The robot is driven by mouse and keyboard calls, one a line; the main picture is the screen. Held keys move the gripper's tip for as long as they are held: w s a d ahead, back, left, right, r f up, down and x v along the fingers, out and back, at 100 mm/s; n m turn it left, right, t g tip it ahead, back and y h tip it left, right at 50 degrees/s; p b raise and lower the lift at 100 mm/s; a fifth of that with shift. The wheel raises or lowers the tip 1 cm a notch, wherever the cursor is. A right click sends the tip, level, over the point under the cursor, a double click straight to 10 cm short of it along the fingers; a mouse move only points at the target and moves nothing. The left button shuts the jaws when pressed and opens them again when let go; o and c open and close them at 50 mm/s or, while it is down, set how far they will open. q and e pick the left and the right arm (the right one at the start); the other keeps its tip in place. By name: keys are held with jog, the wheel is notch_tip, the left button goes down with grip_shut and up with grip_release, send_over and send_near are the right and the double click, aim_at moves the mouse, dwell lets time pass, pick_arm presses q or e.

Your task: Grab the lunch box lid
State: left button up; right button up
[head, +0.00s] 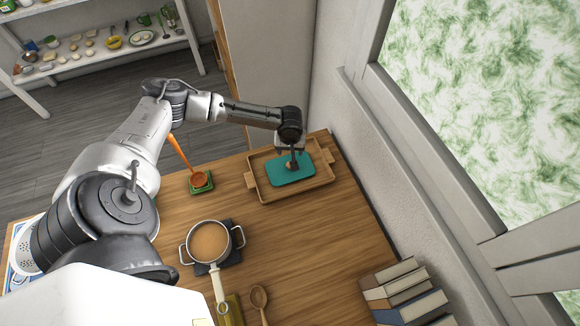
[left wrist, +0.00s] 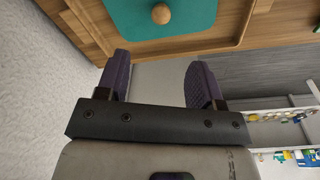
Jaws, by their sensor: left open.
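The teal lunch box lid (head: 304,176) lies in a wooden tray (head: 262,193) at the table's back right corner. A round wooden knob (left wrist: 161,13) stands on the lid (left wrist: 118,18) in the left wrist view. My left gripper (head: 294,160) is over the lid in the head view and partly covers the knob. In the left wrist view the left gripper (left wrist: 158,68) is open, its two dark fingers apart with nothing between them. The knob is beyond the fingertips, not between them. My right gripper is not in view.
A pot (head: 209,241) stands on a dark trivet near the table's middle. An orange ladle (head: 198,179) rests on a green holder left of the tray. A wooden spoon (head: 259,299) and books (head: 407,292) lie nearer. A wall and window border the right side.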

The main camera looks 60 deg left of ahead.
pick_arm(q)
jog(key=f, duration=0.5)
jog(key=f+b, duration=0.1)
jog(key=f, duration=0.1)
jog(key=shift+w+a+f, duration=0.25)
jog(key=shift+a, duration=0.15)
jog(key=shift+w+a+f+b, duration=0.1)
jog(key=shift+a+f+b, duration=0.15)
jog(key=shift+f, duration=1.1)
jog(key=shift+a+f+b, duration=0.1)
jog(key=shift+f+b, duration=0.2)
jog(key=shift+f, duration=1)
jog(key=c, duration=1)
jog(key=shift+r, duration=0.1)
